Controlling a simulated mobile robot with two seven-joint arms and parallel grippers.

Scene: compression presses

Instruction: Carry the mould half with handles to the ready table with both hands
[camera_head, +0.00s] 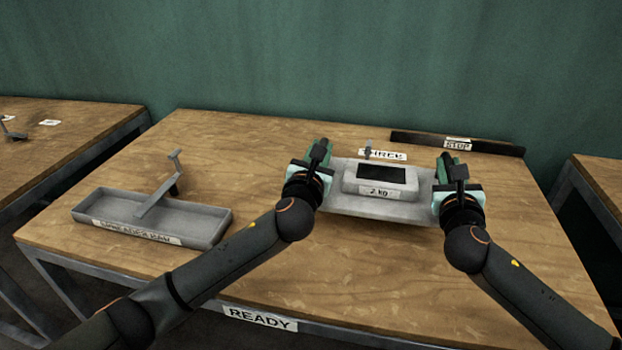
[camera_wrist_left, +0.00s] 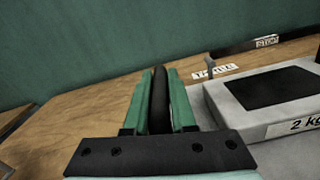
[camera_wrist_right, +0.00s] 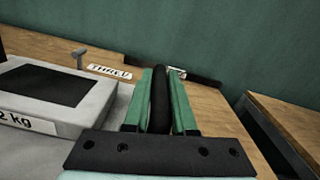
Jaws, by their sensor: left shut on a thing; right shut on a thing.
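The grey mould half (camera_head: 380,207) has a raised block with a dark recess and a "2 KG" label. It is over the wooden table labelled READY (camera_head: 260,318); I cannot tell whether it touches the top. My left gripper (camera_head: 318,160) is shut on a dark handle at its left side. My right gripper (camera_head: 452,170) is shut on the handle at its right side. In the left wrist view the dark handle (camera_wrist_left: 159,100) stands between the green fingers. The right wrist view shows the other handle (camera_wrist_right: 160,100) between the fingers.
A grey spreader tray (camera_head: 150,215) with an angled grey tool in it stands at the table's left. A label reading "THREE" (camera_head: 382,155) and a dark STOP bar (camera_head: 458,143) lie behind the mould half. Other tables stand left (camera_head: 60,135) and right (camera_head: 600,175).

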